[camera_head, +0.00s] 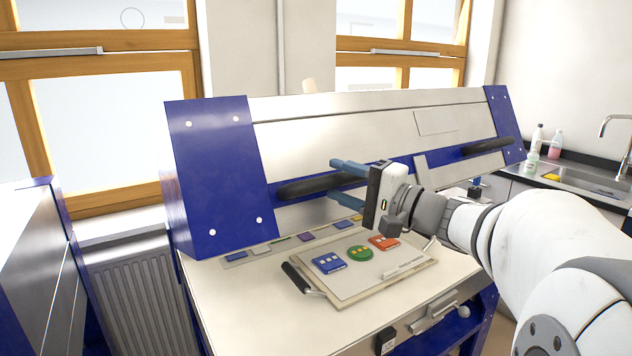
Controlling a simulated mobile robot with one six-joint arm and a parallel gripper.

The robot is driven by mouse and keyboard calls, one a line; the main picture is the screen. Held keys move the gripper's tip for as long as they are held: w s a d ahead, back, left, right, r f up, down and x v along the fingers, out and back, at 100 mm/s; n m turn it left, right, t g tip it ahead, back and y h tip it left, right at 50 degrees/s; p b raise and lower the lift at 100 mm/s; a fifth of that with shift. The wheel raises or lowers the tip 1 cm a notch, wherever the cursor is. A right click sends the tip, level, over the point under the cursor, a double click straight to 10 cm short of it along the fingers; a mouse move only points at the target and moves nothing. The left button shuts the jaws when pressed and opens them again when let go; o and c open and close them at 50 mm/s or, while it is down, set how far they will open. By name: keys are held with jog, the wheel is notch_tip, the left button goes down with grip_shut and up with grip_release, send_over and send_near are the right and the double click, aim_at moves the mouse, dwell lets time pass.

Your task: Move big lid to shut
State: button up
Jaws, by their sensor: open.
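The big lid (375,128) of the kiln is a wide pale panel with blue end pieces (212,180). It is raised and tilted back behind the kiln's flat bed (215,284). Two black handles stick out from its front face, a left handle (305,187) and a right handle (487,146). My gripper (348,182) points left with its two blue fingers apart. It is open at the right end of the left handle, and the handle's end lies between or just behind the fingers. I cannot tell whether they touch.
A tray (365,295) with a black handle and blue, green and red pieces lies on the bed below my gripper. Several small coloured pieces lie along the bed's back. A blue-edged cabinet (45,260) stands left, a sink (585,180) with bottles at right.

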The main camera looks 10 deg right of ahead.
jog(key=v, duration=0.6)
jog(key=shift+s+b, duration=0.2)
jog(key=shift+b, duration=0.1)
jog(key=shift+d+f, duration=0.1)
jog(key=s+a+f+n+g+h+p, duration=0.2)
jog(key=s+a+f+g+h+p, duration=0.1)
jog(key=s+a+f+g, duration=0.5)
jog(key=s+d+f+n+g+h+p, duration=0.2)
jog(key=s+f+n+h, duration=0.4)
jog(key=f+h, duration=0.4)
jog(key=shift+s+d+f+n+g+p, duration=0.35)
jog(key=shift+s+d+f+p, duration=0.3)
jog(key=shift+s+d+p, duration=0.35)
jog(key=shift+w+d, duration=0.1)
